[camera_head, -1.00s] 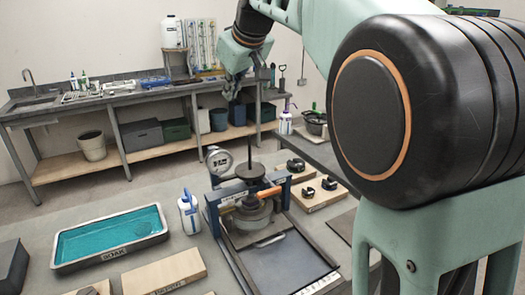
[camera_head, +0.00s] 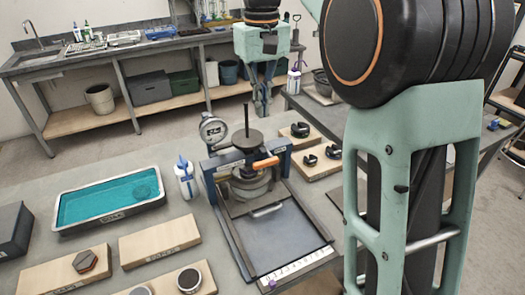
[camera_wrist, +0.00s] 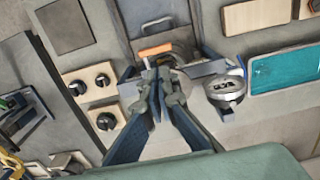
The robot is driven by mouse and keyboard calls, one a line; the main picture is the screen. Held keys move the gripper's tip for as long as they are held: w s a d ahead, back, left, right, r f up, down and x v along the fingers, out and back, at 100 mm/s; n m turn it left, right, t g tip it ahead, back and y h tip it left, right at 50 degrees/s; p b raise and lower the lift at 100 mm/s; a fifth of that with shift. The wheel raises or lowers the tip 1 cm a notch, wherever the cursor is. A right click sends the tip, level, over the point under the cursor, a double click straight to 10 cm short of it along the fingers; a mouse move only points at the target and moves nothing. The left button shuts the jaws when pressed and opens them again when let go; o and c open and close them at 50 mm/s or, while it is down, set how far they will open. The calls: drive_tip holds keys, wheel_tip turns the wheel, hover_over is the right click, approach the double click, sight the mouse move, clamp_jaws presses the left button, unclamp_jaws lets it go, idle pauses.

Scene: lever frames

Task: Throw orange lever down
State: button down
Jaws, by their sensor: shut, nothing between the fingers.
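The orange lever (camera_head: 265,163) sticks out to the right from the frame of a press-like device (camera_head: 248,180) on the bench. It lies close to level in the head view. In the wrist view the lever (camera_wrist: 155,50) shows just beyond my fingertips. My gripper (camera_head: 262,112) points down in the head view, behind and above the device, apart from the lever. In the wrist view my gripper (camera_wrist: 158,74) has its fingertips together with nothing between them. The fingers hide part of the device there.
A round gauge (camera_head: 213,129) stands at the device's left. A white bottle (camera_head: 186,178) and a tray of teal liquid (camera_head: 110,198) are further left. Wooden boards with black clamps (camera_head: 300,130) lie behind on the right. A back counter (camera_head: 120,55) runs along the wall.

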sight(262, 163)
wheel_tip(262, 163, down, 14)
idle(0.6)
drive_tip(key=shift+w+a+f, duration=0.1)
idle(0.4)
drive_tip(key=shift+h, duration=0.3)
